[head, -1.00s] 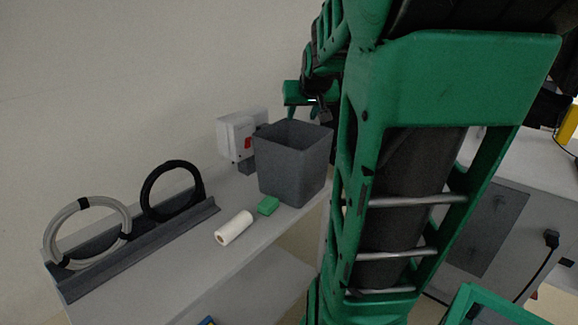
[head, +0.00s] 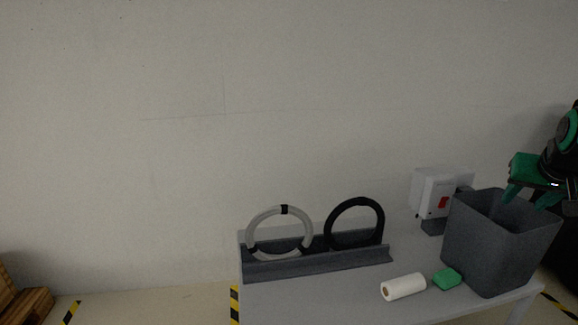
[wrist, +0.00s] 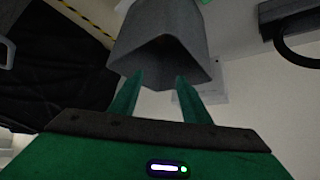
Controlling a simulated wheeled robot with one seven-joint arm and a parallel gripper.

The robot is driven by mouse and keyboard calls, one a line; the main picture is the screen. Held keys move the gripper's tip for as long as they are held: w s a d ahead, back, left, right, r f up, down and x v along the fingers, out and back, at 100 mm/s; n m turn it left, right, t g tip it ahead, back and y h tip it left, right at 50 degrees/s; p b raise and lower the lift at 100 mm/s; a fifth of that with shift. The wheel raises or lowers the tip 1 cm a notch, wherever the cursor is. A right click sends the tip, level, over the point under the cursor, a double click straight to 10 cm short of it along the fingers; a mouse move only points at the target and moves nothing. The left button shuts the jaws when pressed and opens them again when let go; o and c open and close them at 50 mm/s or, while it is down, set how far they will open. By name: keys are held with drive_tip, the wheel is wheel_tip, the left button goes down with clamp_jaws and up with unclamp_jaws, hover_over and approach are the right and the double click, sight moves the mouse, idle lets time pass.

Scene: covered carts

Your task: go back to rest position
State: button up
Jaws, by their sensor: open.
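My gripper (head: 527,197) is at the right edge of the head view, at the top of the dark grey bin (head: 487,252). Its two green fingers point down and are spread apart, with nothing between them. In the wrist view my gripper (wrist: 158,76) also shows empty fingers, with the grey bin (wrist: 165,22) just beyond their tips. I cannot tell whether the fingertips are inside the bin's rim. Most of my arm is out of the head view.
The white cart top (head: 330,300) holds a white roll (head: 405,287), a green block (head: 447,278), and a white box with a red switch (head: 430,195). A grey rack (head: 320,263) holds a grey ring (head: 250,228) and a black ring (head: 331,220). A wooden pallet (head: 22,305) lies far left.

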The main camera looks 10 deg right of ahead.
drive_tip(key=s+a+f+n+g+y, duration=0.1)
drive_tip(key=s+a+f+g+y, duration=0.4)
drive_tip(key=s+a+f, duration=0.9)
drive_tip(key=s+a+g, duration=0.1)
drive_tip(key=s+a, duration=0.2)
drive_tip(key=s, duration=0.1)
drive_tip(key=shift+s+f+g, duration=0.25)
drive_tip(key=shift+s+g, duration=0.15)
drive_tip(key=shift+w+f, duration=0.25)
drive_tip(key=shift+w, duration=0.4)
